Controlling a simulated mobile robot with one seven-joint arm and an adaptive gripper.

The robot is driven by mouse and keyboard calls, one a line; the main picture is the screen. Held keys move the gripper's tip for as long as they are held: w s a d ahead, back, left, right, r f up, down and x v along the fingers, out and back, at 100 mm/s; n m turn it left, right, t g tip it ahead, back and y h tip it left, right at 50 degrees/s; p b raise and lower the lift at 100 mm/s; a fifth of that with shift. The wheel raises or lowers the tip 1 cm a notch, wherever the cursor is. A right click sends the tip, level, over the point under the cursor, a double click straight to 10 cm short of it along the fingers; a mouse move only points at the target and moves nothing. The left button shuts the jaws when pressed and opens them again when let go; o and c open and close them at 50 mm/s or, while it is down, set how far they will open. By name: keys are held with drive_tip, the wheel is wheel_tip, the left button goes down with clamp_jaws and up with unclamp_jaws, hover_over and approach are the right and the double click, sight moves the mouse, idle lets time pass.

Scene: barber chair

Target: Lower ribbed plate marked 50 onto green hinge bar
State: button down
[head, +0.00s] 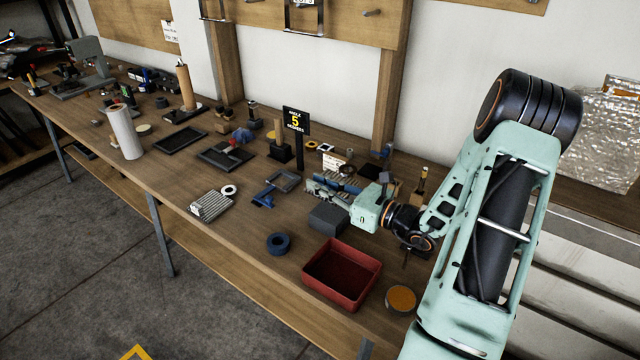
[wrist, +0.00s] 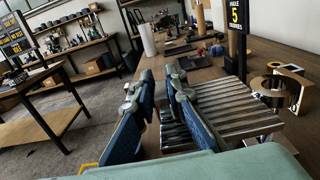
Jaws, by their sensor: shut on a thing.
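My gripper (head: 318,186) reaches left over the bench in the head view. Its blue-padded fingers also show in the wrist view (wrist: 160,85). They are shut on a grey ribbed plate (wrist: 238,105), whose slats spread out to the right of the right finger; some slats also show between the fingers. In the head view my gripper mostly hides this plate. I cannot read a 50 on it, nor tell its gap to the bench. A second grey ribbed block (head: 211,205) lies on the bench to the left. I cannot make out a green hinge bar.
A black sign with a yellow 5 (head: 296,121) stands behind my gripper. The bench front between ribbed block and blue ring is clear.

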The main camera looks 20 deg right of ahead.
drive_tip(key=shift+f+b, duration=0.45)
drive_tip(key=shift+f, duration=0.15)
drive_tip(key=shift+f, duration=0.2)
